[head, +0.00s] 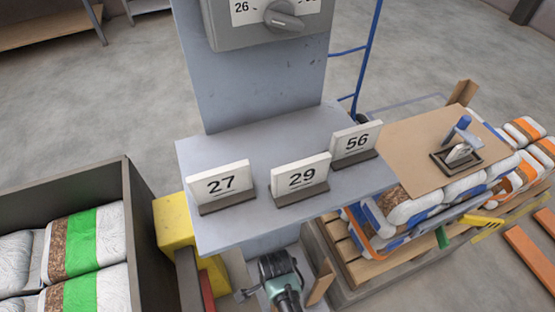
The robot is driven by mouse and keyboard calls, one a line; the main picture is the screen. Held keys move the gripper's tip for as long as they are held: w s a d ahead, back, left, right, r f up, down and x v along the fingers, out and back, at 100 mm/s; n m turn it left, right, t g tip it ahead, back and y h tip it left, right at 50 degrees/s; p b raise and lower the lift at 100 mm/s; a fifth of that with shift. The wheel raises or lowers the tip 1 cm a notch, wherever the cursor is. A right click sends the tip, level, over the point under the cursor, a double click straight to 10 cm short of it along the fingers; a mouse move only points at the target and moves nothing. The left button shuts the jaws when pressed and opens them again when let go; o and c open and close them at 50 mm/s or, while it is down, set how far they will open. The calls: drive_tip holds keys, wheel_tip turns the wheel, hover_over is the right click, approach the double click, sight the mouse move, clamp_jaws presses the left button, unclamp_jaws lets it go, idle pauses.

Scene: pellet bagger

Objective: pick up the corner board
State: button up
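A brown angled board (462,93), which looks like a corner board, stands upright at the far corner of the loaded pallet on the right. A similar small brown piece (320,283) leans below the grey shelf at the bottom centre. Just left of this piece, a black and teal device (280,277) comes in at the bottom edge. It may be my gripper, but I cannot be sure. No fingertips show clearly on it, and I see nothing held.
The grey shelf (225,238) carries number cards 27 (221,184), 29 (302,177) and 56 (356,141). A dark bin (141,235) with bags stands left. A cardboard sheet (405,140) with a small stand (458,150) covers stacked bags at right. A yellow block (174,223) is beside the bin.

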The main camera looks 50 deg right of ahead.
drive_tip(key=shift+f, duration=0.45)
clamp_jaws()
drive_tip(key=shift+w, duration=0.1)
